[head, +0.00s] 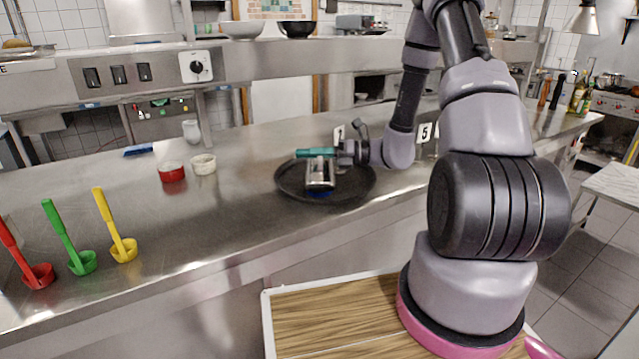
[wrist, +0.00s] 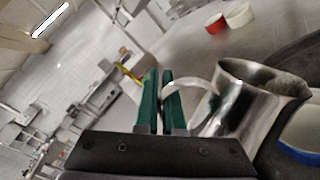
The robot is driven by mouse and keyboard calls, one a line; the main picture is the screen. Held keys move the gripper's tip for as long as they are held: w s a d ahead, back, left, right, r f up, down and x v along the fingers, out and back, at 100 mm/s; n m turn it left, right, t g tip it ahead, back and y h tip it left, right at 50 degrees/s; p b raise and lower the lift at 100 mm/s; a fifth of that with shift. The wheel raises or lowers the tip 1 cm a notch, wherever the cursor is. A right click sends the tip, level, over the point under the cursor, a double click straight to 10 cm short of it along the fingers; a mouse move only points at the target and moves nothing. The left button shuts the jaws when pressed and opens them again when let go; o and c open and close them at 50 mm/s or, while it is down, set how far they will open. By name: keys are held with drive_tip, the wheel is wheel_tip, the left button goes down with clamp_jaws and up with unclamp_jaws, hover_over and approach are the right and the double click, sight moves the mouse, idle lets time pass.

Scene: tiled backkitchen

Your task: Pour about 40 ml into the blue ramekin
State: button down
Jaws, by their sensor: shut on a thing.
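My gripper (head: 322,153), with teal fingers, is shut on the handle of a shiny metal pitcher (head: 320,174) above the black round tray (head: 293,192). In the wrist view the fingers pinch the pitcher's (wrist: 240,108) curved handle, and its spout points right. The blue ramekin (wrist: 299,153) is cut off at the right edge there, beside and below the spout; it has a pale inside. In the head view the pitcher mostly hides it, with only some blue showing below. How far the pitcher tilts is hard to tell. No stream of liquid is visible.
A red ramekin (head: 172,173) and a white ramekin (head: 204,164) stand left of the tray. Red (head: 38,275), green (head: 82,262) and yellow (head: 123,250) long-handled cups are at the left front. A white jug (head: 191,132) is behind. Steel counter between is clear.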

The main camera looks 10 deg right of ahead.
drive_tip(key=shift+s+a+f+n, duration=0.15)
drive_tip(key=shift+s+f+n, duration=0.5)
drive_tip(key=shift+f+n, duration=0.3)
drive_tip(key=s+a+f+n+b, duration=0.1)
drive_tip(key=s+f+n, duration=0.3)
drive_tip(key=s+n, duration=0.2)
drive_tip(key=shift+s+a+f+n+b, duration=0.15)
drive_tip(key=shift+s+a+n+b, duration=0.2)
drive_tip(key=shift+n, duration=0.6)
drive_tip(key=shift+w+d, duration=0.1)
drive_tip(key=shift+d, duration=0.05)
drive_tip(key=shift+d, duration=0.1)
